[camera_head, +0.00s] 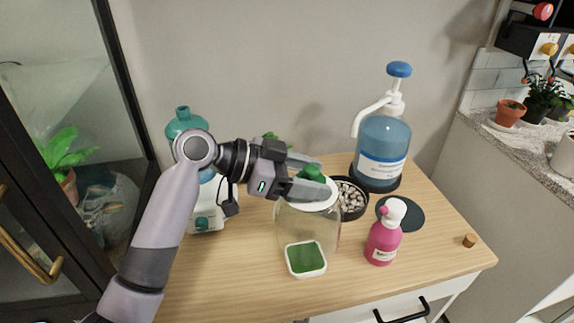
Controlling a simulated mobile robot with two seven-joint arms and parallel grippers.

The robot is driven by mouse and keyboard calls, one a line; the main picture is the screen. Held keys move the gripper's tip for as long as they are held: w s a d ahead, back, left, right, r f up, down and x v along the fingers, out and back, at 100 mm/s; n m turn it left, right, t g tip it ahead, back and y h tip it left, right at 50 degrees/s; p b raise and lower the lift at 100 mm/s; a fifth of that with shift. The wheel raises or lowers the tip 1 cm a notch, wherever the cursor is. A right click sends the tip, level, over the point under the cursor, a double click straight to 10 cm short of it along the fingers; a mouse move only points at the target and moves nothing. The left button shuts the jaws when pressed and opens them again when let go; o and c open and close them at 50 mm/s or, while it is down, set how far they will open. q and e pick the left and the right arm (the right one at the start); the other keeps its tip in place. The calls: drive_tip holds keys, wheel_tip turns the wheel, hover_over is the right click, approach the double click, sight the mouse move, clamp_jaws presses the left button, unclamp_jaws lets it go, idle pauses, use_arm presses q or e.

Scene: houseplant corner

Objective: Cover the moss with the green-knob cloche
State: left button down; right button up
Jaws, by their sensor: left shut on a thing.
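The green-knob cloche is a clear glass dome (325,226) with a white top and a green knob (313,173). My left gripper (316,179) reaches in from the left and is shut on the green knob. The cloche looks upright. The moss is a green patch (306,257) in a small white square dish (291,272) on the wooden table. The glass overlaps the back of the dish in this view. Its lower rim is faint, so I cannot tell whether it surrounds the dish or touches the table. My right gripper is not in view.
A pink bottle (383,240) stands right of the cloche. Behind it are a dark bowl of pebbles (351,199), a dark round mat (410,214) and a large blue pump bottle (382,145). A teal-and-white bottle (186,122) stands behind my arm. The table's front right is mostly clear.

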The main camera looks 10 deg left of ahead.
use_arm(q)
drive_tip(key=shift+s+r+m+g, duration=0.2)
drive_tip(key=shift+s+m+g, duration=0.05)
drive_tip(key=shift+m+g, duration=0.25)
drive_tip(key=shift+d+f+b, duration=0.1)
drive_tip(key=shift+f+b, duration=1.6)
drive_tip(key=shift+f, duration=0.65)
drive_tip(key=shift+b, duration=0.3)
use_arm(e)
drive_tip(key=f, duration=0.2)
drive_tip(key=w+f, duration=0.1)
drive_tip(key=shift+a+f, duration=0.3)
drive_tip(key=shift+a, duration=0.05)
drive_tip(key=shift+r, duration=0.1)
use_arm(q)
drive_tip(key=shift+f, duration=0.4)
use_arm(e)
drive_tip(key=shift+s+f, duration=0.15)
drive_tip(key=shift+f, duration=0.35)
use_arm(q)
drive_tip(key=shift+f+b, duration=0.4)
drive_tip(key=shift+b, duration=0.1)
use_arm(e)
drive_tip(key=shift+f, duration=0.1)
